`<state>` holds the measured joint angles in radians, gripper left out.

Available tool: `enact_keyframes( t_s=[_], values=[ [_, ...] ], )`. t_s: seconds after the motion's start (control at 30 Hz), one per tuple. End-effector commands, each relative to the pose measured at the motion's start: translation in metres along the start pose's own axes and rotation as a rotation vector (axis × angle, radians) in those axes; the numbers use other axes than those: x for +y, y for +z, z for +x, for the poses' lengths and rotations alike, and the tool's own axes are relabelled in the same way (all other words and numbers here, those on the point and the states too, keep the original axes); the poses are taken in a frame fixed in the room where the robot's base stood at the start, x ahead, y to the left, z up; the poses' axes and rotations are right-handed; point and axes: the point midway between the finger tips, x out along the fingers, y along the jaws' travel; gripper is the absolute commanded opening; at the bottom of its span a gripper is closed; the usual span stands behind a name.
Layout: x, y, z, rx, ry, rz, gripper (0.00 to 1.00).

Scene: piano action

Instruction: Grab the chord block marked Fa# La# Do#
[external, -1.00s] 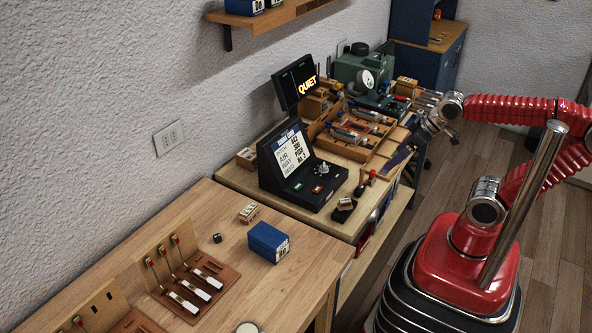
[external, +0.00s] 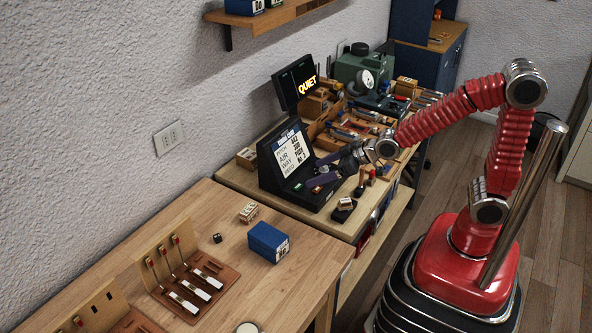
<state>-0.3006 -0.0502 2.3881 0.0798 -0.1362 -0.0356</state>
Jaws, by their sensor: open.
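No marking Fa# La# Do# is readable at this size, so I cannot tell which block bears it. A small wooden block with marks (external: 249,212) lies on the near table. A blue block with a white label (external: 268,242) sits to its right and nearer. Another small light block (external: 345,204) rests on a dark pad by the edge of the far bench. My gripper (external: 316,172) is open over the black console, its dark fingers pointing left. I see nothing between the fingers. It is apart from all these blocks.
Dark and red knobbed pieces (external: 371,178) stand at the bench edge. Wooden racks with key levers (external: 190,275) occupy the near table's left.

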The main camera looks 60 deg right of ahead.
Motion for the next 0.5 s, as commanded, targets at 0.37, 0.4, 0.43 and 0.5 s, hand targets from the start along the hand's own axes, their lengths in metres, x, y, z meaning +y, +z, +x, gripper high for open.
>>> enact_keyframes(
  t_s=[0.37, 0.4, 0.43, 0.5],
  values=[
    [-0.053, 0.007, 0.071, 0.142, -0.056, -0.048, 0.8],
    [-0.059, 0.008, 0.077, 0.158, -0.061, -0.052, 0.8],
    [-0.063, 0.01, 0.082, 0.169, -0.066, -0.056, 0.8],
    [-0.073, 0.013, 0.092, 0.198, -0.075, -0.064, 0.8]
  ],
)
